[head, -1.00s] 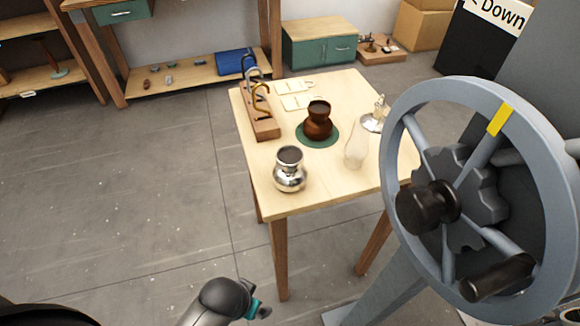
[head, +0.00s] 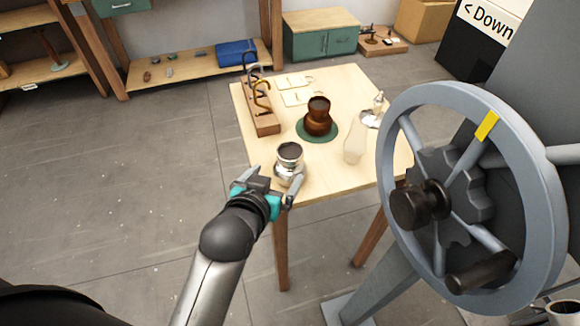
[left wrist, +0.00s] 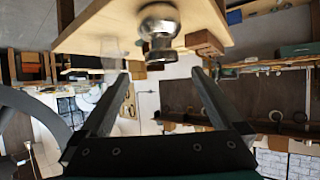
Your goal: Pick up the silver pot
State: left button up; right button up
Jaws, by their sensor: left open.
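The silver pot (head: 289,153) stands upright near the front left corner of the wooden table (head: 330,185). It has a round shiny body and a dark opening. My left gripper (head: 276,182) is at the table's front edge, just in front of the pot, with its fingers spread and nothing between them. My right gripper is not in view.
A brown pot (head: 318,115) stands on a green mat (head: 303,134) behind. A clear glass chimney (head: 354,142) stands to the right, and a wooden rack with hooks (head: 261,116) at the left. A large grey handwheel (head: 386,130) blocks the right side.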

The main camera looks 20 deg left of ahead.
aim_at(287, 162)
pick_arm(q)
jog(key=b+x, duration=0.1)
jog(key=x, duration=0.6)
jog(key=shift+w+f, duration=0.25)
jog(key=shift+b+x, duration=0.7)
jog(key=shift+x, duration=1.85)
jog(key=shift+s+a+f, duration=0.1)
jog(key=shift+a, duration=0.05)
jog(key=shift+c, duration=0.4)
jog(key=c, duration=1.5)
